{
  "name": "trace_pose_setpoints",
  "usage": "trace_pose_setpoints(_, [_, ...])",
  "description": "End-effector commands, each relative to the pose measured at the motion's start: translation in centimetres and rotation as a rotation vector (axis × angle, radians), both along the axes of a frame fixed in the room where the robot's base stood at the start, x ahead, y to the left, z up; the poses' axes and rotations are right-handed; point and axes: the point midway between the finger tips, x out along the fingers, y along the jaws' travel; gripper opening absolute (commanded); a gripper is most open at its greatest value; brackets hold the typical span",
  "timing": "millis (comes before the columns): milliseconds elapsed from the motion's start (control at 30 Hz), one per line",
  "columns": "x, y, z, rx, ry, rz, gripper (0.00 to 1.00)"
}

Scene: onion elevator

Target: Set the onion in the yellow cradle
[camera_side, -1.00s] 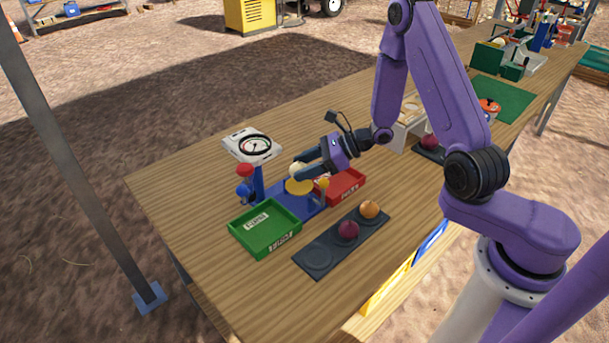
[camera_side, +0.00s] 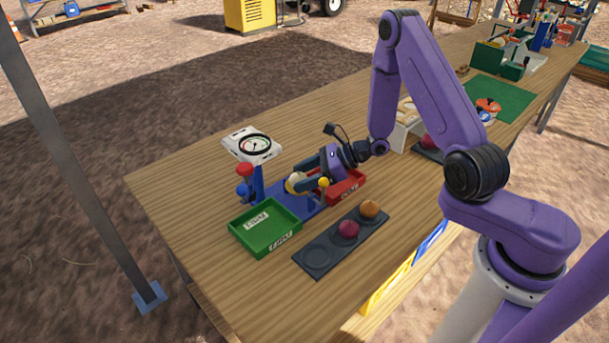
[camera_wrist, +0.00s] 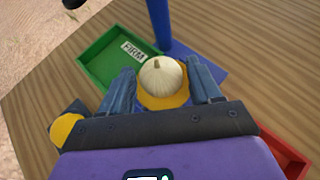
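A pale white onion (camera_wrist: 162,74) is between the two fingers of my gripper (camera_wrist: 163,84) in the wrist view. The fingers lie close along both of its sides and appear shut on it. The yellow cradle (camera_wrist: 164,101) shows just beneath the onion, on the blue stand. In the side view my gripper (camera_side: 300,184) is low over the blue stand (camera_side: 311,207), with the onion (camera_side: 291,183) at its fingertips. The fingers hide most of the cradle there. I cannot tell whether the onion's underside touches the cradle.
A green FIRM tray (camera_side: 265,228) stands in front left of the stand, and a red tray (camera_side: 347,186) to its right. A dial gauge (camera_side: 252,144) stands behind. A dark holder (camera_side: 318,262) bears a purple onion (camera_side: 348,229) and an orange-brown onion (camera_side: 369,208).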

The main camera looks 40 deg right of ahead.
Motion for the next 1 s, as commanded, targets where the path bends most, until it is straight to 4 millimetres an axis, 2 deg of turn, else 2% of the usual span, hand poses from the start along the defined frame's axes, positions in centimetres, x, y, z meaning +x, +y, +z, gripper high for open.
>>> trace_pose_setpoints(233, [-0.1,-0.2,0.5,0.000,0.000,-0.001,0.63])
trace_pose_setpoints(700, [-5.0,-6.0,4.6,0.000,-0.002,-0.007,0.63])
trace_pose_setpoints(1000, [-6.8,-7.8,6.0,-0.001,-0.001,-0.002,0.63])
